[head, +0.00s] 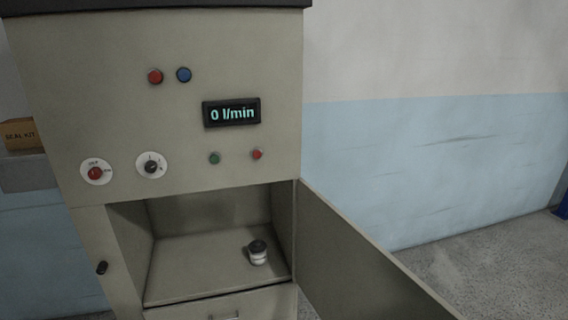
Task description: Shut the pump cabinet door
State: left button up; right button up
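The pump cabinet (115,120) stands at the left and middle of the head view, a beige-grey box with a control panel above an open compartment. Its door (355,265) stands wide open, hinged at the compartment's right edge and reaching toward the lower right, where the frame cuts it off. Inside the compartment, a small jar with a dark lid (258,253) stands on the floor near the right side. Neither of my grippers is in view.
The panel has a display (232,112) reading "0 l/min", buttons and knobs. A drawer front (225,306) is below the compartment. A cardboard box marked "SEAL KIT" (22,134) sits on a grey surface at the left. Floor (490,265) right of the door is clear.

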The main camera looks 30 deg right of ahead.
aim_at(343, 271)
jog(key=k+l+u, duration=0.1)
jog(key=k+l, duration=0.2)
jog(key=l, duration=0.25)
jog(key=k+l+u, duration=0.15)
jog(key=k+l, duration=0.2)
jog(key=l, duration=0.15)
jog(key=k+l+u, duration=0.1)
jog(key=k+l, duration=0.25)
jog(key=l, duration=0.1)
